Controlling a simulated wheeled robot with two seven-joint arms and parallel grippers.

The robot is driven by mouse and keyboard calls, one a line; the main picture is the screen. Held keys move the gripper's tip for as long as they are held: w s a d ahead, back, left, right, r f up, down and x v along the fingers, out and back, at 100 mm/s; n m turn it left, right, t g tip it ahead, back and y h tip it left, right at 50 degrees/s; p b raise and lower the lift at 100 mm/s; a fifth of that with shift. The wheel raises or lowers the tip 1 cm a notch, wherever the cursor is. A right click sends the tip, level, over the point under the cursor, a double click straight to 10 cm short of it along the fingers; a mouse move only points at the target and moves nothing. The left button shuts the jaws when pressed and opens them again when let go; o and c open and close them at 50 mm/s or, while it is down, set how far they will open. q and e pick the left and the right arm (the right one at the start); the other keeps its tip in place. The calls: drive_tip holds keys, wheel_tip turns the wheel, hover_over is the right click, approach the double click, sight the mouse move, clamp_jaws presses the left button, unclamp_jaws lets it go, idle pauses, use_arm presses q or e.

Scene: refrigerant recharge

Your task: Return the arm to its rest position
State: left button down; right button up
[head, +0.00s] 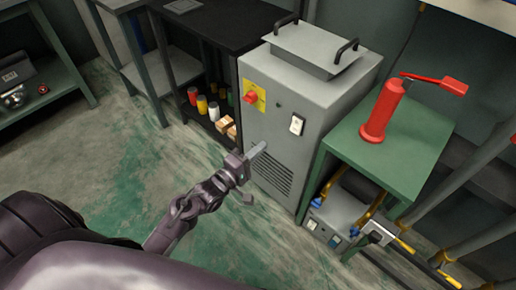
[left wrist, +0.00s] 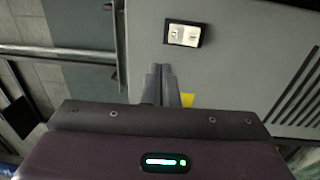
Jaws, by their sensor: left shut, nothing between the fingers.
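My left arm comes in from the lower left in the head view. Its gripper (head: 259,150) is in front of the grey cabinet, shut and empty. In the left wrist view the two grey fingers (left wrist: 162,82) are together with nothing between them, in front of a grey panel. The grey cabinet (head: 262,110) has a red knob (head: 251,97) on a yellow plate, a white switch (head: 297,124) and vent slots low on its front. The switch plate also shows in the left wrist view (left wrist: 183,33). My right gripper is not in view.
A green table (head: 410,140) right of the cabinet holds a red cylinder (head: 382,112) with a lever. Grey boxes and yellow pipes are below it. A black shelf (head: 205,35) with cans stands left of the cabinet. The floor (head: 120,150) at left is clear.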

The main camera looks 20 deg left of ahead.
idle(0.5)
